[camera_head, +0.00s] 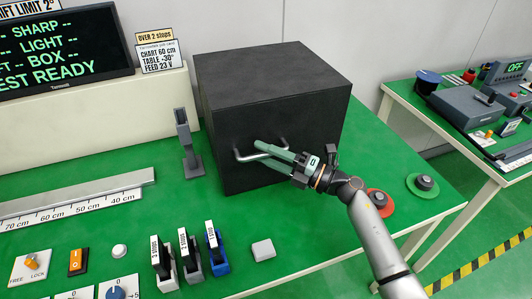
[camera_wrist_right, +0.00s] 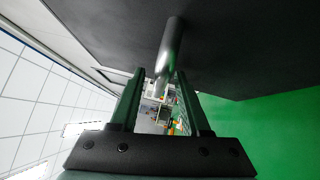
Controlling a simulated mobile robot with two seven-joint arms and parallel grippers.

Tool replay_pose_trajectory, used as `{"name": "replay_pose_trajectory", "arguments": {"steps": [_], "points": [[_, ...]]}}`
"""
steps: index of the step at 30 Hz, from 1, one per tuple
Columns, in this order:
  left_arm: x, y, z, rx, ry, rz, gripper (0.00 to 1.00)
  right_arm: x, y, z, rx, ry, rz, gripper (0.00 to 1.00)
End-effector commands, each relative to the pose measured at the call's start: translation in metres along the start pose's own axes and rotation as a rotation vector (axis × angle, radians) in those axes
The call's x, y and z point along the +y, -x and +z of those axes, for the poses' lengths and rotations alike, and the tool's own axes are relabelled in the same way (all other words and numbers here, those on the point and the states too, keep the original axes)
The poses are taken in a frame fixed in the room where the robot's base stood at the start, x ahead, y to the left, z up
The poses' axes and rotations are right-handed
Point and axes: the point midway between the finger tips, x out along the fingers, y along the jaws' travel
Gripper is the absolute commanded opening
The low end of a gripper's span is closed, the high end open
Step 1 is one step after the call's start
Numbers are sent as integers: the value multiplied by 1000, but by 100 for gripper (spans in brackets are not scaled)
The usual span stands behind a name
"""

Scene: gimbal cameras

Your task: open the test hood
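The test hood (camera_head: 270,95) is a large black box on the green table, and its front face looks closed. A silver bar handle (camera_head: 242,156) sticks out from that front face. My right gripper (camera_head: 260,152) reaches in from the lower right, with its greenish fingers at the handle. In the right wrist view the fingers are apart, and the handle bar (camera_wrist_right: 170,45) lies in line with the gap between them. I cannot tell whether either finger touches the bar. The hood's dark face (camera_wrist_right: 235,50) fills the top of that view. My left gripper is out of view.
A grey post (camera_head: 188,150) stands left of the hood. Several labelled holders (camera_head: 190,252) and a small white block (camera_head: 263,249) stand in front. A monitor (camera_head: 62,50) stands at the back left.

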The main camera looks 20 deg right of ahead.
Motion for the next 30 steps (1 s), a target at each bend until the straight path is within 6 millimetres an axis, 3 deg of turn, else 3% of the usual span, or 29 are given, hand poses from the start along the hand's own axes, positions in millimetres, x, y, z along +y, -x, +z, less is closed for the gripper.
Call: {"name": "replay_pose_trajectory", "arguments": {"steps": [1, 12, 30], "points": [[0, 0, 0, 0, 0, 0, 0, 0, 0, 0, 0, 0, 0, 40], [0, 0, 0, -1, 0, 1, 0, 0, 0, 0, 0, 0, 0, 0], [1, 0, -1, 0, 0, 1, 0, 0, 1, 0, 0, 1, 0, 0]]}}
